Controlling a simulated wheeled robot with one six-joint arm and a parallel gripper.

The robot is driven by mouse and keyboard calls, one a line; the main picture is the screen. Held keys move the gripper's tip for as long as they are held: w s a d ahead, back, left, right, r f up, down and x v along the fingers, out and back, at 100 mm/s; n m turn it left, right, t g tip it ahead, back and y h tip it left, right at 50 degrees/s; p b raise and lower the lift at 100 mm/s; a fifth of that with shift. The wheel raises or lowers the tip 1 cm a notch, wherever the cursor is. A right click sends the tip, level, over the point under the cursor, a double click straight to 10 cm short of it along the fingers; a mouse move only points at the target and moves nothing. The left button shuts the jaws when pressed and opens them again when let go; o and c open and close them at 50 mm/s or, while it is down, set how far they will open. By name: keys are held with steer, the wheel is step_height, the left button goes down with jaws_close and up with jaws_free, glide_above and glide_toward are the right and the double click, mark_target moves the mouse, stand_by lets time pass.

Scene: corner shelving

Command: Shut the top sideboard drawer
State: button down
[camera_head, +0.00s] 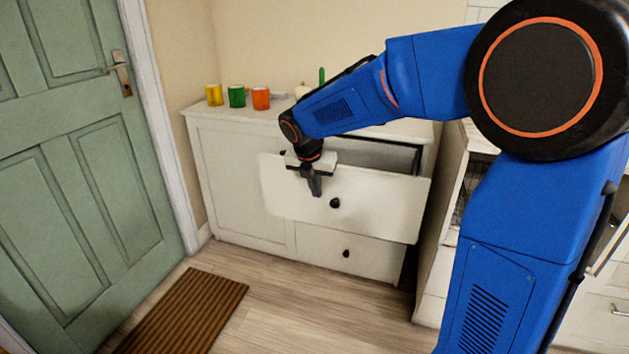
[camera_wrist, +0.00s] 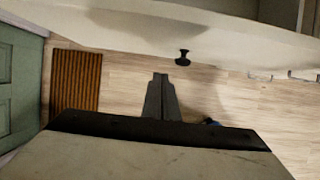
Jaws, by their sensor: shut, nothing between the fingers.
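The white sideboard (camera_head: 240,175) stands against the wall. Its top drawer (camera_head: 385,205) is pulled out, with a dark gap showing behind its front. The drawer's dark round knob (camera_head: 335,203) is right of my gripper (camera_head: 316,190). My gripper is shut and empty, pointing down in front of the drawer front; I cannot tell whether it touches it. In the wrist view the shut fingers (camera_wrist: 161,82) point towards the floor, with the drawer front (camera_wrist: 120,25) and its knob (camera_wrist: 183,58) just beyond them. The lower drawer (camera_head: 320,252) looks shut.
Yellow, green and orange mugs (camera_head: 237,96) stand on the sideboard top. A green door (camera_head: 75,150) is at the left, and a brown striped mat (camera_head: 190,310) lies on the floor. Cabinets (camera_head: 437,270) stand close at the right. The floor before the sideboard (camera_head: 300,300) is clear.

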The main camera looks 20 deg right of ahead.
steer(key=w+d+f, duration=0.2)
steer(key=w+d, duration=0.1)
steer(key=w, duration=0.1)
steer(key=shift+w+f, duration=0.1)
steer(key=shift+f, duration=0.3)
